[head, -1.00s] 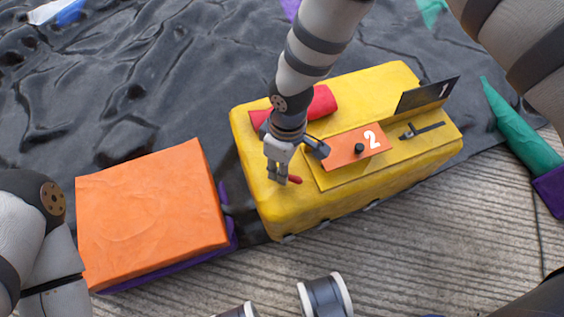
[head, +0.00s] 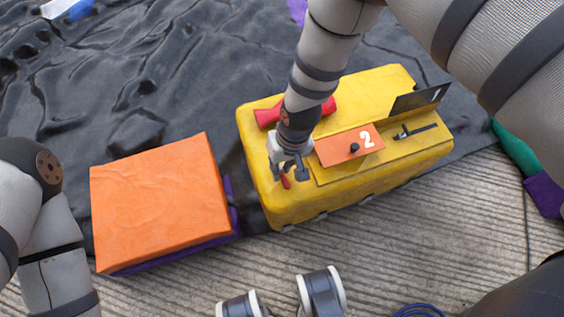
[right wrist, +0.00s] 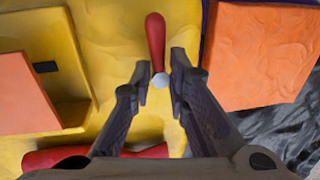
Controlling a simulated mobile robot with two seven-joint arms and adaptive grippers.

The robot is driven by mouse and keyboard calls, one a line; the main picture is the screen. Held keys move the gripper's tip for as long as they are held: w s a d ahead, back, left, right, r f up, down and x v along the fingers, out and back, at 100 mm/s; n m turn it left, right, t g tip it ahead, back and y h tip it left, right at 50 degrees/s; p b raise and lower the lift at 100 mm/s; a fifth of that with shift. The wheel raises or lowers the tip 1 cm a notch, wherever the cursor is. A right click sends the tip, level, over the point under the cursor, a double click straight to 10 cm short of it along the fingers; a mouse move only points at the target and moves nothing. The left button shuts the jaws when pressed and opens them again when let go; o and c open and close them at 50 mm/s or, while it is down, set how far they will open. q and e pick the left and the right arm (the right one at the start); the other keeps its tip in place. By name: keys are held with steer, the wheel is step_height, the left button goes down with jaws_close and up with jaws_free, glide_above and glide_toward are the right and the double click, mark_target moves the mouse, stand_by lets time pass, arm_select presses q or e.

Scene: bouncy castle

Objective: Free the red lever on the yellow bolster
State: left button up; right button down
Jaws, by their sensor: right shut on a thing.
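The yellow bolster (head: 380,85) lies on the dark sheet at the centre right of the head view. The red lever (head: 286,182) is at its near left end, partly hidden by my right gripper (head: 289,173). In the right wrist view the lever (right wrist: 155,38) has a red handle and a pale hub. My right gripper (right wrist: 162,80) is shut on it near the hub, one finger on each side. An orange panel marked 2 (head: 340,146), with a black knob, lies flat beside the lever. A black panel marked 1 (head: 418,99) stands tilted up farther right. My left gripper is out of view.
A red roll (head: 267,117) lies on the bolster behind my right forearm, and also shows in the right wrist view (right wrist: 55,158). A black latch in a slot (head: 415,131) is near panel 1. An orange block (head: 160,200) stands left of the bolster, with a gap between.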

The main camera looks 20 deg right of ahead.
steer(key=shift+w+d+m, duration=0.2)
steer(key=shift+d+m, duration=0.05)
steer(key=shift+m, duration=0.15)
steer(key=c, duration=1.8)
jaws_free()
steer(key=shift+o, duration=0.8)
steer(key=shift+s, duration=0.15)
step_height(320, 180, up, 12)
steer(key=d, duration=0.1)
steer(key=shift+d, duration=0.35)
